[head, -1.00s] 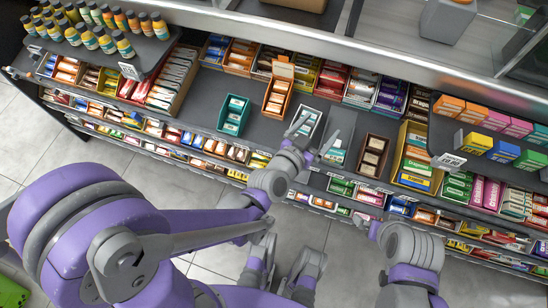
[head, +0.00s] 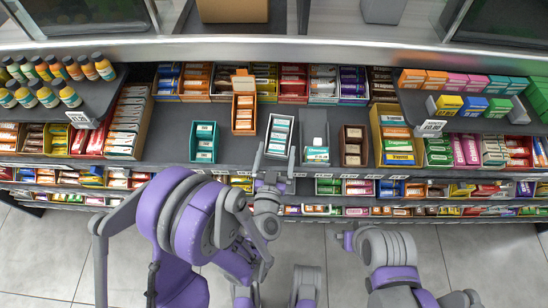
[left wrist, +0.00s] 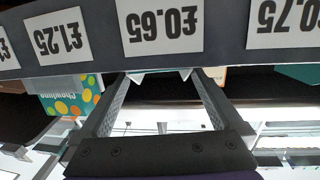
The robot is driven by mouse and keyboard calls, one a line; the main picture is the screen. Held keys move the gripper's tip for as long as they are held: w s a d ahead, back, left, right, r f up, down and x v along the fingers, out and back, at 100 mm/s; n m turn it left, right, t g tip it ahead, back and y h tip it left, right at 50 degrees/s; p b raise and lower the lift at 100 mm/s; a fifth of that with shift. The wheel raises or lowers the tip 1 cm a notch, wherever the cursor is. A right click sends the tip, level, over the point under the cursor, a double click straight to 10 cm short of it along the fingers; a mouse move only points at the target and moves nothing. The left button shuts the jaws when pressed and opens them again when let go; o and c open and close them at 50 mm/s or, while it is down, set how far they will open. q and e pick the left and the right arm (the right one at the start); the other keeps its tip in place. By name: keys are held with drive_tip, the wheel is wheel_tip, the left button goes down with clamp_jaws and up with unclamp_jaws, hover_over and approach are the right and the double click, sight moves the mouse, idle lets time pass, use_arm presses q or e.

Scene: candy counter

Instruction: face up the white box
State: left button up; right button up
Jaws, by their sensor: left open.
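The white box (head: 292,146) stands on the shelf in the middle of the head view, with several white and teal packs (head: 280,134) in a row inside. My left gripper (head: 274,162) is open and empty at the front end of the white box, and its fingers partly hide that end. In the left wrist view the open gripper (left wrist: 162,76) is just below the shelf's price strip, with nothing between its fingers. The white box cannot be made out in that view.
A teal box (head: 204,157) and an orange box (head: 244,128) stand to the left. A grey box (head: 316,128) and a brown box (head: 353,160) stand to the right. Price labels (left wrist: 162,30) line the shelf edge. Fuller boxes line the back.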

sight(279, 135)
use_arm(q)
drive_tip(key=shift+w+d+r+p, duration=0.1)
drive_tip(key=shift+w+r+p, duration=0.1)
drive_tip(key=shift+w+p, duration=0.35)
drive_tip(key=shift+w+r+p, duration=0.15)
drive_tip(key=shift+w+p, duration=0.3)
drive_tip(key=shift+w, duration=0.2)
drive_tip(key=w, duration=0.4)
drive_tip(key=shift+d+f, duration=0.25)
drive_tip(key=shift+f, duration=0.1)
drive_tip(key=shift+w+d, duration=0.1)
drive_tip(key=shift+w, duration=0.6)
use_arm(e)
drive_tip(key=shift+s+r, duration=0.2)
drive_tip(key=shift+r, duration=1.3)
use_arm(q)
drive_tip(key=shift+c, duration=0.2)
drive_tip(key=c, duration=1.2)
drive_tip(key=o, duration=0.9)
drive_tip(key=c, duration=0.5)
drive_tip(key=shift+n+y+b, duration=0.5)
drive_tip(key=shift+y+b, duration=0.05)
drive_tip(key=shift+y, duration=0.05)
drive_tip(key=shift+c, duration=0.2)
drive_tip(key=shift+n+y, duration=0.3)
drive_tip(key=shift+y, duration=0.2)
use_arm(e)
drive_tip(key=shift+f, duration=0.55)
